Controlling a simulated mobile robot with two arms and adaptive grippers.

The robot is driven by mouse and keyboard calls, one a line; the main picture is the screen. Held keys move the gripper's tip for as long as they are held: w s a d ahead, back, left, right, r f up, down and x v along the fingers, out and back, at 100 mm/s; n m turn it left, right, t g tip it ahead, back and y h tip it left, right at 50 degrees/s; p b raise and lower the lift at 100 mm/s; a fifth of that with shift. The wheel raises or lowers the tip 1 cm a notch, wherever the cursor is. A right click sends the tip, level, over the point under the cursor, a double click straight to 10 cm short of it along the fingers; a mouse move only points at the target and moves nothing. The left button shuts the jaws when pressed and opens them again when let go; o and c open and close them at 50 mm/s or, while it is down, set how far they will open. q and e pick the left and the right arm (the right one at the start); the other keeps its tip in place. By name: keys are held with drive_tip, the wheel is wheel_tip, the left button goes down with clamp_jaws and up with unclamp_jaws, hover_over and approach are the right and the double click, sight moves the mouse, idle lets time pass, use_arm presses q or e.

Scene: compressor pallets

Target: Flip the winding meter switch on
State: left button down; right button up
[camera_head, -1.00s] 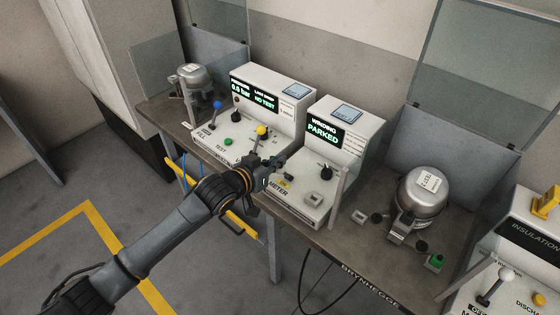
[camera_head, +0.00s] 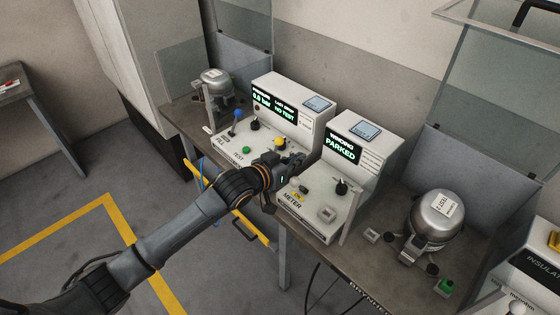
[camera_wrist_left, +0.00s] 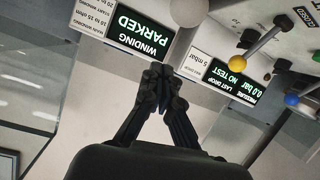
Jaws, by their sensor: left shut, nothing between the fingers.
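The winding meter (camera_head: 368,150) is a white console on the bench, and its display reads "WINDING PARKED". Its sloped front panel carries a yellow ON label (camera_head: 299,196), a pale knob-like part beside it, a black knob (camera_head: 342,187) and a square socket. My left gripper (camera_head: 300,158) is shut and empty, over the left side of the meter's panel. In the left wrist view its fingertips (camera_wrist_left: 160,72) are together below the upside-down winding display (camera_wrist_left: 138,32). A pale round knob (camera_wrist_left: 188,10) shows just past the tips. I cannot tell whether they touch it. My right gripper is out of view.
Left of the meter stands a pressure console (camera_head: 300,107) with blue (camera_head: 237,115) and yellow (camera_head: 280,143) ball levers. A metal compressor (camera_head: 436,215) sits to the right, another (camera_head: 216,86) at the far left. Clear guard panels stand behind.

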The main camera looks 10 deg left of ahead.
use_arm(q)
drive_tip(key=b+v, duration=0.1)
drive_tip(key=v, duration=0.8)
drive_tip(key=shift+s, duration=0.15)
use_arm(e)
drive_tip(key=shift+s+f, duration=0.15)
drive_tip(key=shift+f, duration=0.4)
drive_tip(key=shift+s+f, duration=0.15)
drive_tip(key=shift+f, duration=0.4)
use_arm(q)
drive_tip(key=shift+s, duration=0.1)
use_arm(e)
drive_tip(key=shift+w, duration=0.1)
use_arm(q)
drive_tip(key=shift+f, duration=0.1)
